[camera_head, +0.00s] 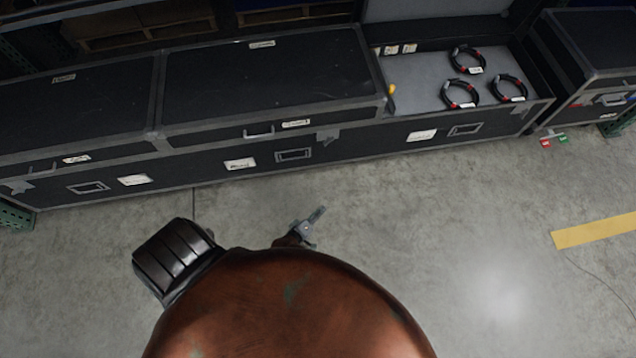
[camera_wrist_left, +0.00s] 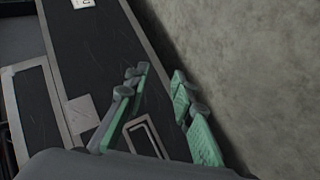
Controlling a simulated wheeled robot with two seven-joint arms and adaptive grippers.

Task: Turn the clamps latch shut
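A row of black flight cases with grey edging stands across the back of the head view. A small grey clamp latch (camera_head: 328,138) sits on the front of the middle case (camera_head: 270,75), near its right end. A grey plate that appears to be this latch (camera_wrist_left: 80,115) shows left of my fingers in the left wrist view. Whether it is turned shut is too small to tell. My left gripper (camera_head: 316,214) is in front of the case, apart from it. In the wrist view its green-padded fingers (camera_wrist_left: 160,75) are open and empty. My right gripper is not in view.
A recessed handle (camera_head: 293,155) is left of the latch; it shows behind my fingers in the wrist view (camera_wrist_left: 145,135). The open compartment (camera_head: 415,85) at right holds coiled black cables (camera_head: 461,94). Bare floor (camera_head: 450,210) lies in front, with a yellow stripe (camera_head: 595,231).

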